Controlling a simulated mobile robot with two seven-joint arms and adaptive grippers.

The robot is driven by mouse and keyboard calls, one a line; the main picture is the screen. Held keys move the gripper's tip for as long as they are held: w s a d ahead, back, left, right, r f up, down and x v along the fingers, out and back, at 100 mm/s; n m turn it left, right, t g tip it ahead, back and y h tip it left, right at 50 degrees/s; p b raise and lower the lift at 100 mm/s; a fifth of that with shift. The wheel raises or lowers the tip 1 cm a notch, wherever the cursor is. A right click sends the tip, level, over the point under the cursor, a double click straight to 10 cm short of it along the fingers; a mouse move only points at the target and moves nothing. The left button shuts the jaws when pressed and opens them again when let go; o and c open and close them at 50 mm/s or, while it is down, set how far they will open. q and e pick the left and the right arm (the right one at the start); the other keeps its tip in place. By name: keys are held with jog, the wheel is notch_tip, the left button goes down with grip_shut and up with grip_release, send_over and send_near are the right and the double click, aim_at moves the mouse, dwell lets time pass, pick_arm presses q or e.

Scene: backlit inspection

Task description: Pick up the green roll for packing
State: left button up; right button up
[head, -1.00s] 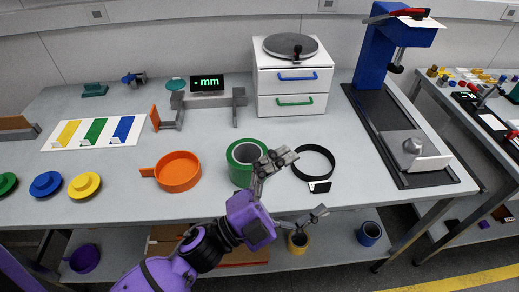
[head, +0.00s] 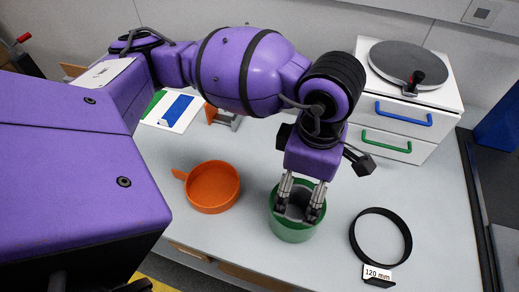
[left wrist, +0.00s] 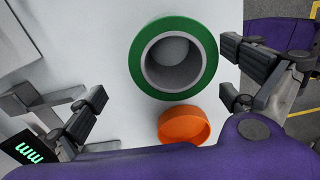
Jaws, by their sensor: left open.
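The green roll (head: 292,228), a green ring around a grey core with an open hole, stands upright on the grey table. My left gripper (head: 300,208) is open and points down at it, with finger parts in front of its opening in the head view. In the left wrist view the roll (left wrist: 143,68) shows from above, between the spread fingers, which hold nothing. The fingers hide part of the roll's opening in the head view; contact cannot be made out. My right gripper is not in view.
An orange pan (head: 211,187) stands left of the roll. A black ring (head: 354,240) with a "120 mm" label (head: 377,272) lies to its right. A white drawer unit (head: 441,115) stands behind at the right. Bare table lies between these things.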

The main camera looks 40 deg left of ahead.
pick_arm(q)
jog(key=f, duration=0.2)
jog(key=s+f, duration=0.1)
jog(key=f, duration=0.3)
jog(key=shift+s+d+f, duration=0.1)
jog(key=shift+s+f, duration=0.15)
jog(key=shift+s, duration=0.05)
jog(key=shift+f, duration=0.1)
jog(key=c, duration=1.6)
jog(key=shift+w, duration=0.1)
jog(key=shift+c, duration=0.6)
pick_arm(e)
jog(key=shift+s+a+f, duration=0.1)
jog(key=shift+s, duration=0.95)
